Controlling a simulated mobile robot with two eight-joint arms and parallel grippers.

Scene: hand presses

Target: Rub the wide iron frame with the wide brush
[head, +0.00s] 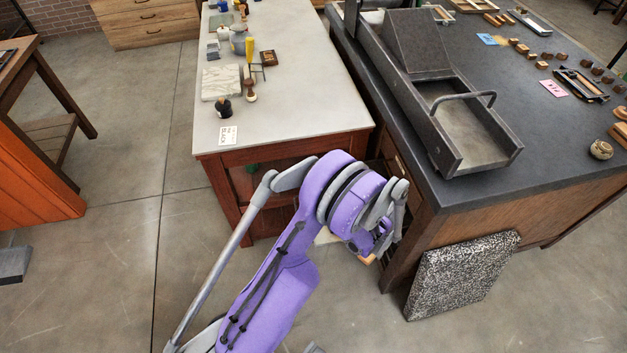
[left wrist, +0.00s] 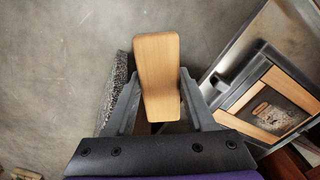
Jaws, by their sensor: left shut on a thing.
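My left gripper (left wrist: 158,100) is shut on a pale wooden block, which looks like the handle of the wide brush (left wrist: 157,70). One dark finger lies on each side of it. No bristles show. At the right of the left wrist view, a grey metal frame (left wrist: 228,100) holds wooden strips around a darker centre; it looks like the wide iron frame. The brush is apart from it in the picture, to its left. In the head view the purple left arm hides most of the left gripper (head: 375,252) and the brush, low beside the dark table's end. My right gripper is out of view.
A grey-topped table (head: 300,120) with small tools stands left of the dark-topped table (head: 400,165), which bears a long metal press bed (head: 437,150). A speckled slab (head: 462,275) leans against the dark table's end. The floor (head: 115,270) at left is clear.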

